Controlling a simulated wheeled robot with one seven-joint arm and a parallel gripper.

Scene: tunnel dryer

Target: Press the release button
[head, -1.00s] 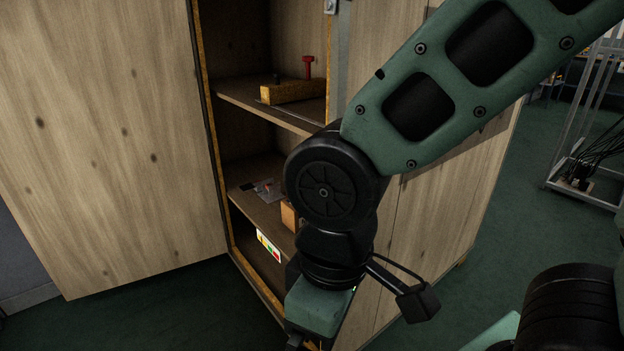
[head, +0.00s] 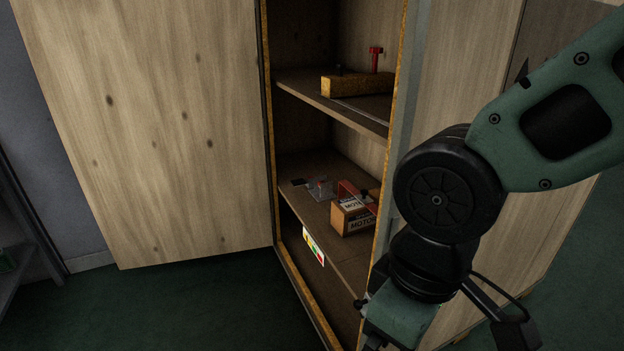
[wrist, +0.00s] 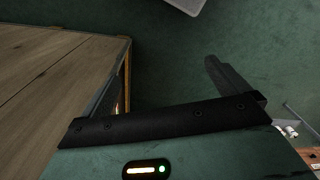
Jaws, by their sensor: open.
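I cannot make out a release button for certain in either view. The open cabinet's upper shelf holds a yellow block (head: 357,85) with a red T-shaped part (head: 375,59) standing at it and a small dark knob beside it. The middle shelf holds a metal plate with a red-handled fitting (head: 319,188). My gripper (wrist: 165,118) is open and empty in the wrist view, over green floor and outside the cabinet. In the head view the gripper is mostly below the lower edge.
A cardboard box (head: 352,217) marked MOTOR, with a red part on it, sits on the middle shelf (head: 322,228). A coloured label (head: 314,247) is on that shelf's front edge. The wide wooden door (head: 150,130) stands open at left. Green floor (head: 190,305) is clear before it.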

